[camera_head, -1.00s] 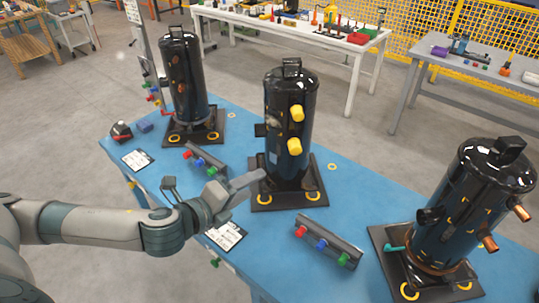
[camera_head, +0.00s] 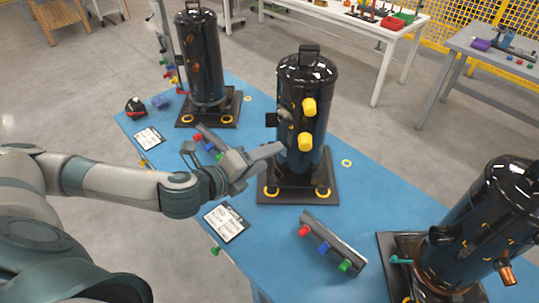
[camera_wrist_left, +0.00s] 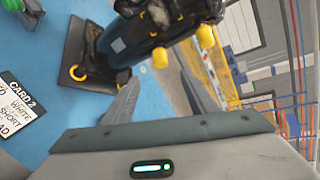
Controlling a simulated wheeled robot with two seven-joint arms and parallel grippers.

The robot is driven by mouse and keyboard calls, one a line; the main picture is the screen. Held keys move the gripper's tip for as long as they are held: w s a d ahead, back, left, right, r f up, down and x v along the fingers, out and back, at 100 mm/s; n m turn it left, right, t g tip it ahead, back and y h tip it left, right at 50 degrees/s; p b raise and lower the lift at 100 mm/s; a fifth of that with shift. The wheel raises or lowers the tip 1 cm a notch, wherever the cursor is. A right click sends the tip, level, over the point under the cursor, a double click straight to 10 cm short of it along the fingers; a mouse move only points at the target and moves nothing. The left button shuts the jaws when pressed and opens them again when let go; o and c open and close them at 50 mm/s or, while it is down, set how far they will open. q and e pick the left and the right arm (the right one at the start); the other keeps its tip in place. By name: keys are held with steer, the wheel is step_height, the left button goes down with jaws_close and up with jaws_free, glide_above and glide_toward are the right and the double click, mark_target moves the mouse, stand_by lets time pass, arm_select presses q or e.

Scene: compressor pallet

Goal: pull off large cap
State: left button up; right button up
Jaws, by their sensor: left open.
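The middle black compressor (camera_head: 300,85) stands upright on its dark base plate on the blue pallet. Two yellow caps stick out of its side, an upper cap (camera_head: 309,107) and a lower cap (camera_head: 305,141). I cannot tell for sure which is larger. In the left wrist view two yellow caps show, one of them nearer the middle (camera_wrist_left: 160,58). My left gripper (camera_head: 235,148) is open and empty, left of the compressor. One finger points right, its tip left of the lower cap and apart from it in the picture. My right gripper is not in view.
More black compressors stand at the back left (camera_head: 201,60) and front right (camera_head: 485,225). Racks with coloured knobs (camera_head: 330,243) and a white card (camera_head: 226,222) lie on the blue pallet (camera_head: 375,190). Tables (camera_head: 385,35) stand behind, beyond grey floor.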

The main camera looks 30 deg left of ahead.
mark_target(300, 144)
arm_select(q)
steer(key=p+x, duration=0.4)
steer(key=x, duration=1.2)
steer(key=shift+r, duration=0.15)
steer(key=shift+p+x, duration=0.35)
steer(key=shift+x, duration=0.5)
steer(key=shift+c, duration=0.3)
jaws_close()
